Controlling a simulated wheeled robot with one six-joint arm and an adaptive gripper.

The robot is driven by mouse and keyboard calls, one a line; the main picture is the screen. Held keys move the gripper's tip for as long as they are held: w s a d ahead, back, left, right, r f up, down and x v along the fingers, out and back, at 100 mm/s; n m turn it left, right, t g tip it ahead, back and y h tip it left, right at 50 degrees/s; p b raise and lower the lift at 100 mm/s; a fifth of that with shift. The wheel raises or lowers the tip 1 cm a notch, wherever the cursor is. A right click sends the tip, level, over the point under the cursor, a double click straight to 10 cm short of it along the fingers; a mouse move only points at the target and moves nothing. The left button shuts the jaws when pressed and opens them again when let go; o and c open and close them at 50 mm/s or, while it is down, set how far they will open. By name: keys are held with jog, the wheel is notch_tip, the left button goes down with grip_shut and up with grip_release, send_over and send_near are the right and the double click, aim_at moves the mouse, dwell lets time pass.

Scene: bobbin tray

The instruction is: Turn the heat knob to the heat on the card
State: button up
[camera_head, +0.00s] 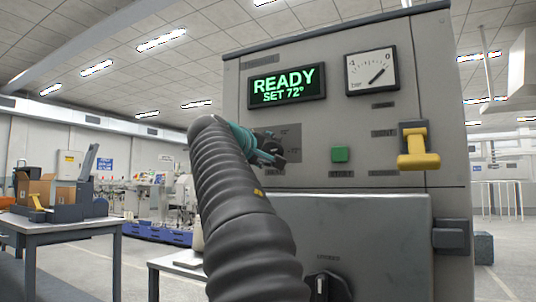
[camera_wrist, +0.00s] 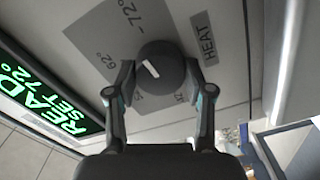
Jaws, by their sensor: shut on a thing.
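The heat knob (camera_wrist: 161,70) is round and black with a short white mark on its face, slanting toward the picture's upper left. My gripper (camera_wrist: 160,66) is shut on the knob, one finger on each side. Around it are a "62°" label, a "72°" label and the word HEAT; other labels are partly hidden by the fingers. In the head view my gripper (camera_head: 267,148) is against the machine's front (camera_head: 305,205) and hides most of the knob. The green display (camera_head: 287,86) reads "READY SET 72°". I cannot see the card in either view.
Right of the knob are a green button (camera_head: 340,154) and a yellow-handled lever (camera_head: 418,150). A pressure gauge (camera_head: 371,71) sits above. A large grey door (camera_head: 365,235) juts out below. A table (camera_head: 75,228) with boxes stands at the left.

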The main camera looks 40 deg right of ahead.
jog(key=shift+r+m, duration=0.1)
jog(key=shift+m, duration=0.6)
jog(key=o, duration=1.2)
jog(key=shift+c, duration=0.2)
jog(key=v, duration=1.2)
